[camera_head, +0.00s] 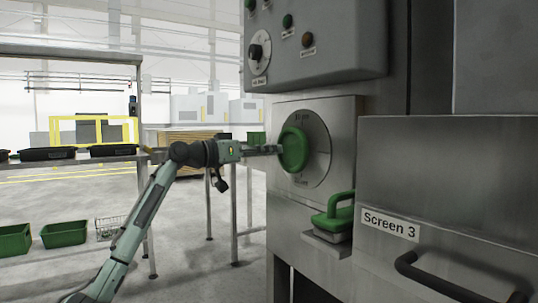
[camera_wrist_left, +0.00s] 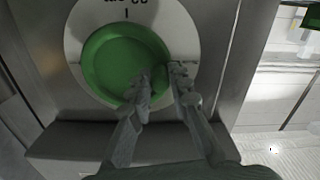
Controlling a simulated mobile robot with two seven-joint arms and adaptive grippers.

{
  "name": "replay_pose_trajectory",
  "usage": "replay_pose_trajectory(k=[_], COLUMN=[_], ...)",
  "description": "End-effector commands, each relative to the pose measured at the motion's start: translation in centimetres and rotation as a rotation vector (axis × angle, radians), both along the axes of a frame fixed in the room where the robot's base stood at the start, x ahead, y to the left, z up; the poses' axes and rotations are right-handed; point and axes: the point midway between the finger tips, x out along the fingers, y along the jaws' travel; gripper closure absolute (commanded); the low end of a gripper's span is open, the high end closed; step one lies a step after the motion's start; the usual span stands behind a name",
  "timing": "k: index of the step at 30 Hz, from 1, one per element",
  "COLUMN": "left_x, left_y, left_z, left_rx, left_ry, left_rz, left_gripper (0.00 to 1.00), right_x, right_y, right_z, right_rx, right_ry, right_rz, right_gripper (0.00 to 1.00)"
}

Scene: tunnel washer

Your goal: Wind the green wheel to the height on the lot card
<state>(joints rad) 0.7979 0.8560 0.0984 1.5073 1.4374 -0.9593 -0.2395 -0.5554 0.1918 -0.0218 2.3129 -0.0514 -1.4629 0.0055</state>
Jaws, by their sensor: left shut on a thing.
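The green wheel (camera_head: 294,149) is mounted on a round grey dial plate (camera_head: 318,150) on the machine's front. It also shows in the left wrist view (camera_wrist_left: 115,60), with a mark and partly cut-off lettering on the plate above it. My left gripper (camera_head: 278,149) comes in from the left at the wheel's near edge. In the left wrist view its fingers (camera_wrist_left: 162,78) straddle the wheel's right rim, one over the green face and one outside, shut on it. My right gripper is not in view. I cannot make out a lot card.
A green-handled block (camera_head: 334,215) sits on a small ledge below the dial. A drawer front labelled "Screen 3" (camera_head: 390,224) with a dark handle juts out at right. A control panel (camera_head: 320,40) overhangs above. A metal rack with black trays (camera_head: 48,154) and green bins (camera_head: 64,233) stands left.

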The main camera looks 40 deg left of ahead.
Motion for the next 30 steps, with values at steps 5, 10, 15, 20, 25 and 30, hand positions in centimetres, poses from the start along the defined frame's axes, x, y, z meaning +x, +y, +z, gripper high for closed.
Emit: replay_pose_trajectory(k=[5, 10, 15, 20, 25, 30], left_x=[-0.11, -0.11, -0.11, -0.08, -0.05, -0.16], left_y=[0.28, 0.28, 0.27, 0.2, 0.12, 0.14], left_z=[0.76, 0.77, 0.77, 0.59, 0.4, 0.29], left_rx=[0.015, 0.016, 0.015, 0.016, 0.017, 0.017], left_ry=[-0.022, -0.022, -0.022, -0.019, -0.014, -0.012], left_rz=[0.007, 0.007, 0.007, 0.005, 0.003, 0.002], left_gripper=[1.0, 1.0, 1.0, 0.64, 0.61, 0.61], right_x=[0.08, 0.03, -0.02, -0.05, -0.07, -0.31], right_y=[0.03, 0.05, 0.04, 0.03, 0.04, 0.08], right_z=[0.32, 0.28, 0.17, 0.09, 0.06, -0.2], right_rx=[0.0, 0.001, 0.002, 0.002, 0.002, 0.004], right_ry=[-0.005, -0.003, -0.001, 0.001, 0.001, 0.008], right_rz=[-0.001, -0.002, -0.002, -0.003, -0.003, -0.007], right_gripper=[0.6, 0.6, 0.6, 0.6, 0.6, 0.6])
